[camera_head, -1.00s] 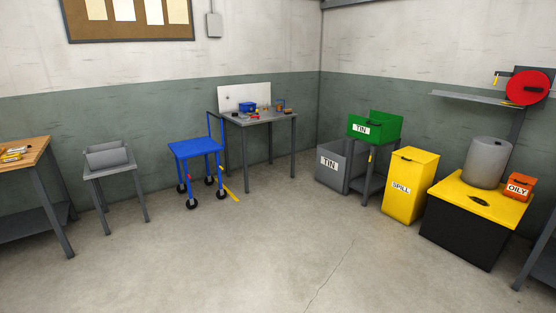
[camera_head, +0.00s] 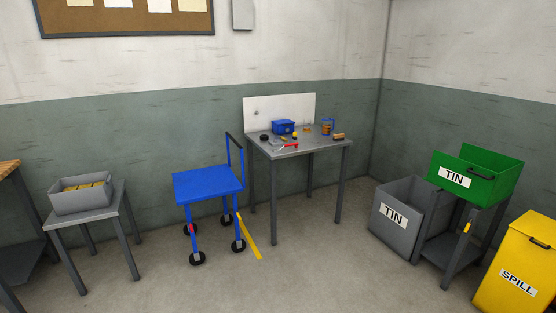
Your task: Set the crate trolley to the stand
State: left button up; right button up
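The blue trolley (camera_head: 208,184) stands upright on black wheels left of the middle, its flat top bare. Its push handle (camera_head: 235,147) rises at the right rear, close to the grey work table. A green crate (camera_head: 476,175) labelled TIN sits on a dark grey stand (camera_head: 447,248) at the right. A grey crate (camera_head: 396,217) labelled TIN stands on the floor beside that stand. A small grey stand (camera_head: 93,213) at the left holds a grey bin (camera_head: 81,194) with yellowish pieces in it. Neither of my grippers shows.
A grey work table (camera_head: 300,146) with a blue box and small tools stands against the back wall. A yellow strip (camera_head: 249,238) lies on the floor beside the trolley. A yellow SPILL bin (camera_head: 519,268) stands at the right edge. The floor (camera_head: 325,285) in front is clear.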

aim_at(196, 185)
jog(key=z, duration=0.1)
jog(key=i, duration=2.6)
jog(key=z, duration=0.15)
